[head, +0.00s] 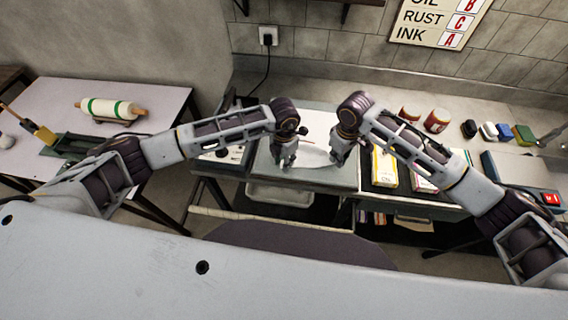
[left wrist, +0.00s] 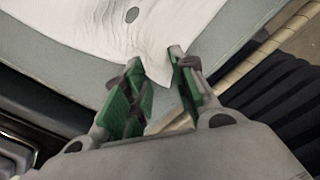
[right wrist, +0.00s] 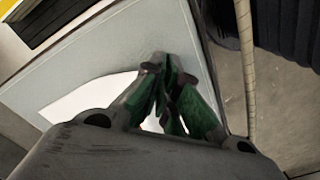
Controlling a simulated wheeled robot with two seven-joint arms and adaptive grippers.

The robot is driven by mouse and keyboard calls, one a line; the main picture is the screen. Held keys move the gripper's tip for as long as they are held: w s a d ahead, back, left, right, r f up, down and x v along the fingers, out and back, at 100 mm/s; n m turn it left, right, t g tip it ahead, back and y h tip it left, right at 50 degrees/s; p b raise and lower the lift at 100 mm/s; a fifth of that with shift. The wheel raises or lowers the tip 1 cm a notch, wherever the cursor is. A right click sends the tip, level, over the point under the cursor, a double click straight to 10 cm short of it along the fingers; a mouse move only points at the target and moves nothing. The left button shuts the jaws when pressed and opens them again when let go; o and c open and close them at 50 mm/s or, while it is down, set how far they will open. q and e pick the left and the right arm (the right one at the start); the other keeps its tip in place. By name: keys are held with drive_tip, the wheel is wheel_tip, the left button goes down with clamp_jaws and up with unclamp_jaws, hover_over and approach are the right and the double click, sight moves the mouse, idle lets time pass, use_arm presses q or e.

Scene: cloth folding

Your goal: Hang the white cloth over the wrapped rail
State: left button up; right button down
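The white cloth (head: 314,158) lies on a grey board between my grippers. It also shows in the left wrist view (left wrist: 110,22) and the right wrist view (right wrist: 88,98). My left gripper (head: 284,162) is open, with a cloth corner between its parted fingers (left wrist: 157,62). My right gripper (head: 338,158) has its fingertips together (right wrist: 166,60) at the cloth's other side; white cloth shows between its fingers, though the pinch itself is partly hidden. The tan wrapped rail (head: 270,222) runs along the near side of the board, bare, and shows in both wrist views (left wrist: 285,35) (right wrist: 243,45).
A side table (head: 160,95) at left holds a rolling pin (head: 108,109). A dark rounded seat (head: 300,243) is in front of the rail.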

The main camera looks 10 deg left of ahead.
use_arm(q)
drive_tip(key=shift+f, duration=0.1)
clamp_jaws()
drive_tip(key=shift+r, duration=2.55)
